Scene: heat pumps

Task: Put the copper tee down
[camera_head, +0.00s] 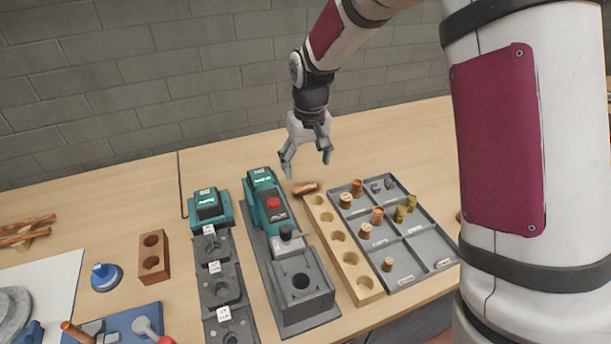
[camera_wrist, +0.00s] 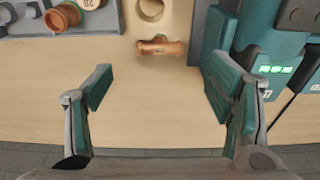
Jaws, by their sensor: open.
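The copper tee (camera_head: 306,188) lies on the wooden table, just behind the far end of the wooden block with round holes. In the wrist view the copper tee (camera_wrist: 161,46) lies on its side below a round hole of that block, apart from my fingers. My gripper (camera_head: 306,163) is open and empty above the table, behind the tee. In the wrist view my gripper's fingers (camera_wrist: 160,92) are spread wide, with only bare table between them.
The holed wooden block (camera_head: 340,243) and a grey compartment tray (camera_head: 415,247) with copper and brass fittings stand to the right. A teal and grey machine (camera_head: 266,205) stands close left of the tee. The table behind is clear up to the brick wall.

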